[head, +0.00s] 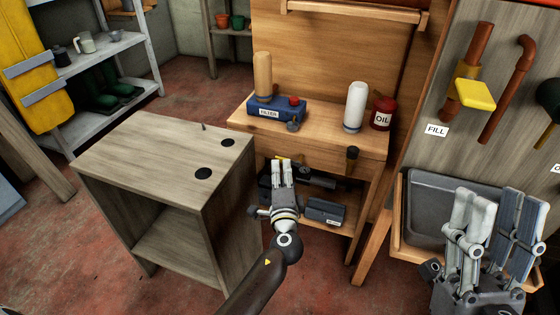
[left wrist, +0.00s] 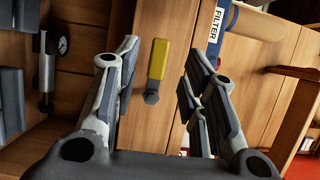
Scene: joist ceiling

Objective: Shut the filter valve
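A blue box labelled FILTER (head: 262,104) sits on the wooden bench. In the left wrist view, a yellow lever handle with a grey hexagonal end (left wrist: 156,66) shows against the wood near the FILTER label (left wrist: 217,24). It lies roughly parallel to the label's lettering. In the head view only a bit of yellow (head: 283,158) shows behind my left gripper. My left gripper (head: 282,164) is open at the bench front; its fingers (left wrist: 157,85) lie either side of the handle, apparently not touching. My right gripper (head: 498,203) is open and empty at lower right.
A red OIL can (head: 384,112) and a white bottle (head: 355,105) stand on the bench. A wooden cabinet (head: 150,160) is left of my left arm. Another yellow handle (head: 475,95) is above the FILL label. A dark tray (head: 425,205) is beside my right gripper.

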